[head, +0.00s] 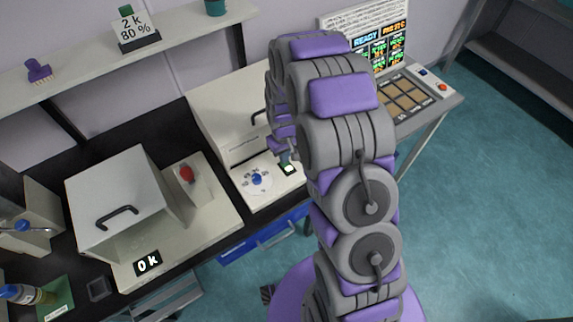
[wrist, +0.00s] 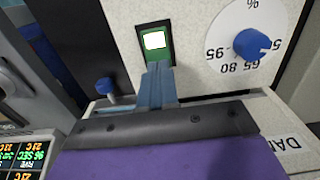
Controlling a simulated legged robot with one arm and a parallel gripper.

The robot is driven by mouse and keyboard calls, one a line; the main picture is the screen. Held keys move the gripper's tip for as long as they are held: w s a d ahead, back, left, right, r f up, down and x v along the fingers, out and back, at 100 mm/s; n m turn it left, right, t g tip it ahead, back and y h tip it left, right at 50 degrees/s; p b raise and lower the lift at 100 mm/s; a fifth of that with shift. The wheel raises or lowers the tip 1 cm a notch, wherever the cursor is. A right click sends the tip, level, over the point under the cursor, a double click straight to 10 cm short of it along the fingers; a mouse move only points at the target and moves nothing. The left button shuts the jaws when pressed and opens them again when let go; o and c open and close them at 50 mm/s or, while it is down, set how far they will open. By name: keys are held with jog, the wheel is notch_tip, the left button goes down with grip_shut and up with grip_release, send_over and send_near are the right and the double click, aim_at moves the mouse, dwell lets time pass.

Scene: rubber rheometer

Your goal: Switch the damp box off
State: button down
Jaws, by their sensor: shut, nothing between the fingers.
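The damp box (head: 226,118) is a pale cabinet on the black bench. Its front ledge bears a white percent dial with a blue knob (head: 257,179), which also shows in the wrist view (wrist: 253,43).
A sign (head: 135,28) reading "2 k 80 %" stands on the shelf. A lit screen (head: 385,45) is behind my arm.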

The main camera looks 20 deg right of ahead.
jog(key=shift+f, duration=0.7)
dwell(0.3)
jog(key=shift+r, duration=0.1)
jog(key=shift+r+p, duration=1.2)
jog(key=shift+r, duration=2.25)
